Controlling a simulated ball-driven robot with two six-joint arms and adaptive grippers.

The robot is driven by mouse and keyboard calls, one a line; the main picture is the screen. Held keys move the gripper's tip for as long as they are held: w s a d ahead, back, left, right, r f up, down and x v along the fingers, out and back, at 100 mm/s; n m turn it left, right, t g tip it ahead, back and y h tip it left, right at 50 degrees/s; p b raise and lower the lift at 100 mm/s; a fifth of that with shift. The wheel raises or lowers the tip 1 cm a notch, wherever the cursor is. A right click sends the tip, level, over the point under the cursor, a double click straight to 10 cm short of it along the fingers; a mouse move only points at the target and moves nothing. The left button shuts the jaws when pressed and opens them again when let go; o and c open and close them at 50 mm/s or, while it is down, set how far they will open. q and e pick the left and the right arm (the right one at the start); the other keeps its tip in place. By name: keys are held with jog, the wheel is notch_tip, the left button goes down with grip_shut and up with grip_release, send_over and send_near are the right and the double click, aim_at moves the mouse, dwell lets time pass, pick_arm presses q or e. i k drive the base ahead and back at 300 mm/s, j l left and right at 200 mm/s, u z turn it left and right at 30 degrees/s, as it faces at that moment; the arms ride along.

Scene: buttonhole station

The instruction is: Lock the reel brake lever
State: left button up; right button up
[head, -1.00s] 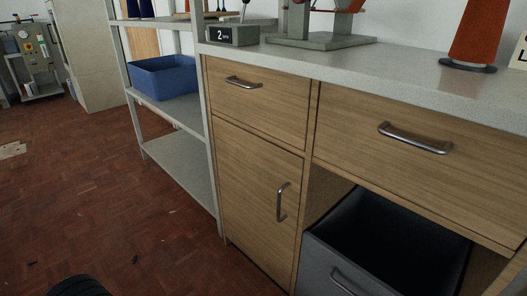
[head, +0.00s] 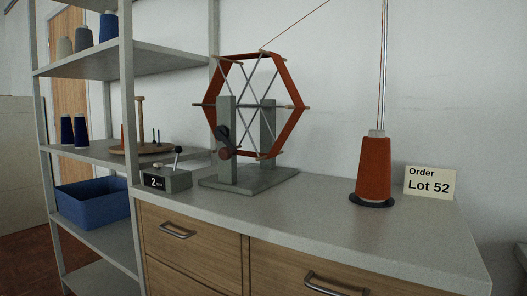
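The reel (head: 290,80), a six-sided orange frame with thin crossing rods, stands upright on a grey two-post stand (head: 267,180) on the counter. I cannot tell which lever is the brake. Neither gripper is in view.
An orange thread cone (head: 373,170) stands on the counter (head: 330,225), right of the reel, beside an "Order Lot 52" sign (head: 430,182). Left is a shelf rack (head: 85,64) with spools and a blue bin (head: 95,201). The counter front is clear.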

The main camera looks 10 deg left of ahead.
aim_at(179, 149)
jog(key=i+j+u, duration=0.1)
jog(key=j, duration=0.3)
jog(key=i+j+u, duration=0.1)
jog(key=j, duration=0.3)
jog(key=i+j+u, duration=0.1)
jog(key=j, duration=0.3)
jog(key=i+j+u, duration=0.1)
jog(key=j, duration=0.25)
jog(key=i+j, duration=0.25)
jog(key=j+u, duration=0.05)
jog(key=j, duration=0.05)
